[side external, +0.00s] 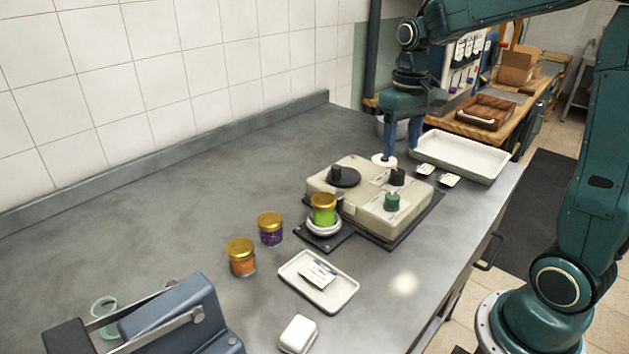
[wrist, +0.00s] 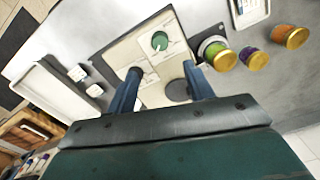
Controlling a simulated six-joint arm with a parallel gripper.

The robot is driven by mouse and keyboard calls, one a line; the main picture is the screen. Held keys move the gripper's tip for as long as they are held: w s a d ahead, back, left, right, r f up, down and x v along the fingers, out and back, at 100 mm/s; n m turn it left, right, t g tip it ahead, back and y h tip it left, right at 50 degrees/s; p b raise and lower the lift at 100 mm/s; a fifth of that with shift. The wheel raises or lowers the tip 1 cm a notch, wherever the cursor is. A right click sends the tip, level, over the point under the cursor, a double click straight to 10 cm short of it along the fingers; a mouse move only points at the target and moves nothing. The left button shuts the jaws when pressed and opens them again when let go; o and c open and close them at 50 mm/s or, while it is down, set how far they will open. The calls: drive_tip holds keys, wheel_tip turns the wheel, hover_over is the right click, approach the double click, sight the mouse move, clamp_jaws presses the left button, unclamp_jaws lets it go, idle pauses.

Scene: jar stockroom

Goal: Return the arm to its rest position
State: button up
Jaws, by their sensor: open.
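My gripper (side external: 402,138) is open and empty. It hangs over the back of the beige machine (side external: 375,214), with its blue fingers apart. In the wrist view the fingers (wrist: 163,92) stand to either side of the machine's back part, with nothing between them. A white round piece (side external: 384,160) shows just below the fingers in the side view; I cannot tell whether they touch it. The machine carries a green knob (side external: 392,201) and dark round parts.
A green jar with a gold lid (side external: 323,209) stands on the machine's front pad. Purple (side external: 270,229) and orange (side external: 241,257) jars stand to the left. A white tray (side external: 460,155) lies right of the machine, a small labelled tray (side external: 319,281) in front. The counter's back left is clear.

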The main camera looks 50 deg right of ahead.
drive_tip(key=shift+r, duration=0.15)
drive_tip(key=s+a+r+n+t, duration=0.1)
drive_tip(key=s+a+t, duration=0.1)
drive_tip(key=s+a, duration=0.3)
drive_tip(key=s+a+r+n+t, duration=0.2)
drive_tip(key=s+a, duration=0.3)
drive_tip(key=s, duration=0.6)
drive_tip(key=shift+s+a+r+t, duration=0.25)
drive_tip(key=shift+a+t, duration=0.15)
drive_tip(key=shift+t, duration=0.4)
drive_tip(key=shift+w, duration=0.1)
idle(0.4)
